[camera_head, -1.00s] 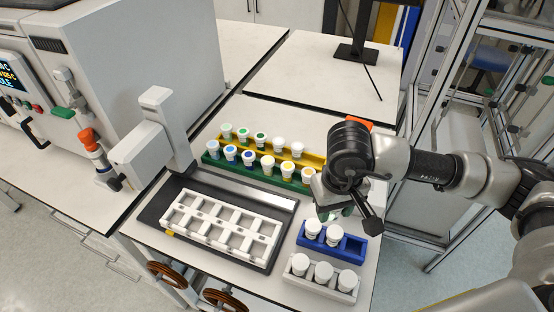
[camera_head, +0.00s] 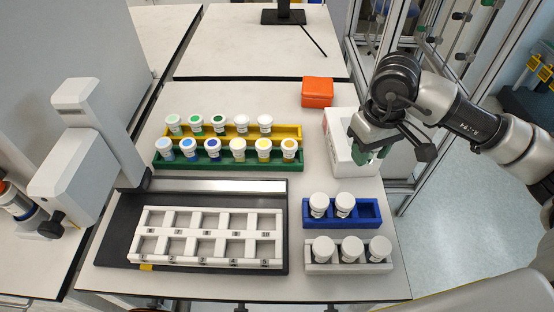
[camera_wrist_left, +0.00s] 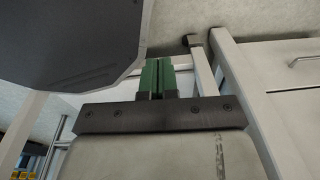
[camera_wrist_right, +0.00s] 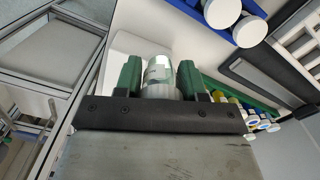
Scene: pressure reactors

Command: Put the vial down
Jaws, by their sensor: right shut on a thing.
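My right gripper (camera_head: 368,154) is above the white box at the right of the table. In the right wrist view its green fingers (camera_wrist_right: 160,80) are shut on a vial (camera_wrist_right: 161,76) with a pale, shiny body. In the head view the held vial is hidden by the gripper. A blue rack (camera_head: 341,222) holds two white-capped vials at its left, and its right slot is empty. My left gripper shows only in the left wrist view, its green fingers (camera_wrist_left: 158,78) together with nothing seen between them.
A grey rack (camera_head: 348,267) holds three vials. Green (camera_head: 228,164) and yellow (camera_head: 289,131) racks hold several vials; the yellow one has room at its right. A white tray (camera_head: 206,237) has empty compartments. A white box (camera_head: 352,165) and orange box (camera_head: 317,92) stand right.

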